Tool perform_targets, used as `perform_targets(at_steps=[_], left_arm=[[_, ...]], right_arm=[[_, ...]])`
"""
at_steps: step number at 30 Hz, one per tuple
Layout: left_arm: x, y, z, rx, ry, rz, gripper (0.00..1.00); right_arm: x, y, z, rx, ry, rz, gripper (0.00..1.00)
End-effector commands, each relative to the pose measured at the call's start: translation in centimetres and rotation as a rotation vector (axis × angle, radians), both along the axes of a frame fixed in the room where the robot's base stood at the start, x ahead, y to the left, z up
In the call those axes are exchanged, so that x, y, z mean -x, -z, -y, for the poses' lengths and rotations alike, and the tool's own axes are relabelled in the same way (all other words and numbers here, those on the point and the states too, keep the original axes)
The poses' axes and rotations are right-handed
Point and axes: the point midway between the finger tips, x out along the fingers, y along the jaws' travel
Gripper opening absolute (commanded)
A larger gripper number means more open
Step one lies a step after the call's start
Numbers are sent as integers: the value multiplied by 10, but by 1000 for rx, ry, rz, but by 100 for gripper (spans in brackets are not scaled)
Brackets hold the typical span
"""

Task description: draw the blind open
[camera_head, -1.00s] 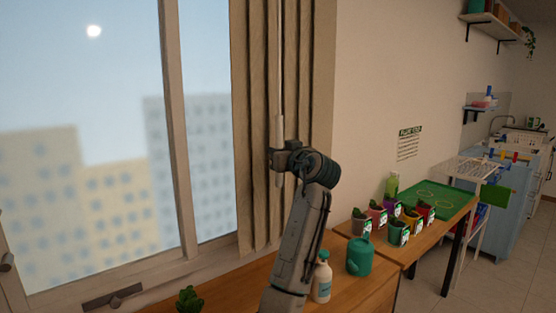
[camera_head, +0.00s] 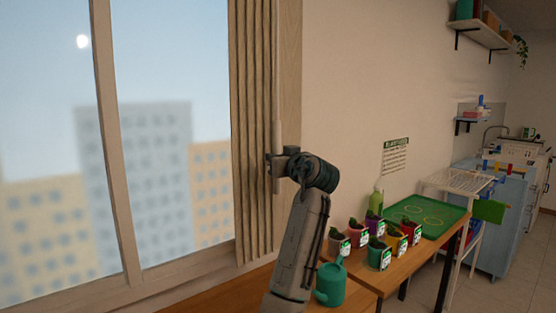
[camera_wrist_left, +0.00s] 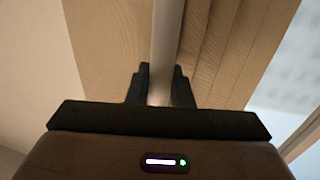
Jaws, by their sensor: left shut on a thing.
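The blind (camera_head: 250,130) is a beige pleated panel gathered in a narrow bunch at the right side of the window (camera_head: 160,70). A pale upright wand (camera_head: 276,90) hangs along its right part. My left gripper (camera_head: 273,168) is shut on the wand at its lower part. The left wrist view shows the wand (camera_wrist_left: 166,40) between the two dark fingers (camera_wrist_left: 161,88), with the blind's folds (camera_wrist_left: 215,50) close behind and window glass at the right. My right gripper is not in view.
A wooden table below holds a teal watering can (camera_head: 331,285), several potted plants (camera_head: 378,252), a green bottle (camera_head: 376,201) and a green tray (camera_head: 428,214). A wall sign (camera_head: 395,156) hangs above. A wire rack (camera_head: 458,181) stands farther right.

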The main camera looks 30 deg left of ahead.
Motion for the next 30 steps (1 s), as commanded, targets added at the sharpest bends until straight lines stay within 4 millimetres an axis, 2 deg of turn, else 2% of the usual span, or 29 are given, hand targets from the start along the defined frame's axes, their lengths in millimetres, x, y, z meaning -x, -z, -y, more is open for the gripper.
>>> perform_targets(at_steps=[5,6,9,20,23,30], left_arm=[[0,1,0,2,0,0,0],[0,1,0,2,0,0,22],[0,1,0,2,0,0,39],[2,1,4,2,1,1,39],[8,2,13,3,1,3,39],[33,4,51,5,3,2,39]], right_arm=[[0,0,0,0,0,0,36],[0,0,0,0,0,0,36],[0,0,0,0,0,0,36],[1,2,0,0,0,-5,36],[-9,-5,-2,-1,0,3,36],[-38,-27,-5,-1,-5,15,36]])
